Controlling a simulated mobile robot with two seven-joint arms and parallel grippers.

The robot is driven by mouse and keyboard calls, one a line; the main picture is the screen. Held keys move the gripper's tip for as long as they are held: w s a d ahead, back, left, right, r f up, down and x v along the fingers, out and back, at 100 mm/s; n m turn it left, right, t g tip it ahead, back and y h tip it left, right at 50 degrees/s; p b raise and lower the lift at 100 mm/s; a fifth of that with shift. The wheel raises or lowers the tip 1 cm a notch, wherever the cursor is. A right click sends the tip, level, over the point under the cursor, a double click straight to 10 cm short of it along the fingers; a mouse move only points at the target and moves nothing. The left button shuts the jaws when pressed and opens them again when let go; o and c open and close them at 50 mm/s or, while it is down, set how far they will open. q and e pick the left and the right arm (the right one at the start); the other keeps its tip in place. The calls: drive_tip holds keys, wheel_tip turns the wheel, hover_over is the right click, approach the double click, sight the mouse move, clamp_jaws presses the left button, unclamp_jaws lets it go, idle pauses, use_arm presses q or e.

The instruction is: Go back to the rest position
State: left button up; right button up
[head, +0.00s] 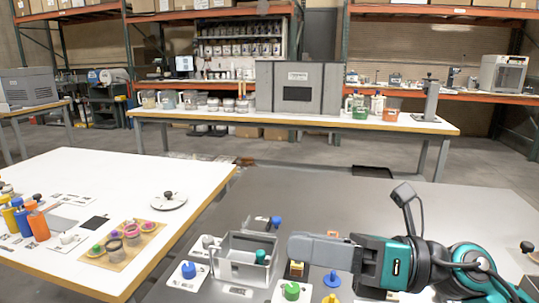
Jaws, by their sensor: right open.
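My right arm reaches in from the right in the head view. My right gripper (293,251) points left, with its grey fingers above the dark grey table (330,190). It is open, and I see nothing held between its fingers. A grey open-topped box (238,271) stands just left of the fingertips. A teal knob (261,256) shows at the box's right side, close to the fingertips; whether the gripper touches it I cannot tell. My left gripper is not in view.
Blue (188,269), green (291,291) and other coloured knobs stand around the box, some below my right gripper. A white table (100,180) at the left holds bottles and a wooden tray (120,260). The dark table's far part is clear.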

drive_tip(key=w+d+r+m+t+h, duration=0.1)
drive_tip(key=w+d+m+t+h, duration=0.2)
drive_tip(key=m+t, duration=0.65)
drive_tip(key=w+d+r+m+t+h, duration=0.1)
drive_tip(key=w+d+m+t+h, duration=0.2)
drive_tip(key=m+t, duration=0.65)
drive_tip(key=d+f+m+g+h, duration=0.4)
drive_tip(key=d+f+m+h, duration=0.65)
drive_tip(key=m, duration=0.55)
drive_tip(key=s+f+m+g+h, duration=0.4)
drive_tip(key=s+f+m+g, duration=0.3)
drive_tip(key=f, duration=0.6)
drive_tip(key=s+a+f+m+g+y, duration=0.1)
drive_tip(key=s+f+g, duration=0.3)
drive_tip(key=s, duration=0.4)
drive_tip(key=s+f+m+g+y, duration=0.1)
drive_tip(key=s+f+g, duration=0.3)
drive_tip(key=s, duration=0.3)
use_arm(q)
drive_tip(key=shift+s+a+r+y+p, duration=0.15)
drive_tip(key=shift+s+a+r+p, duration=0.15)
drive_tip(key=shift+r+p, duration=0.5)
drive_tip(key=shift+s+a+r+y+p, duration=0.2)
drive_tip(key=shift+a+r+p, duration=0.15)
drive_tip(key=shift+p, duration=0.75)
use_arm(e)
drive_tip(key=w+a+f+n+t+y, duration=0.1)
drive_tip(key=w+a+f+t, duration=0.2)
drive_tip(key=w+f+t, duration=0.2)
drive_tip(key=shift+w+t, duration=1.2)
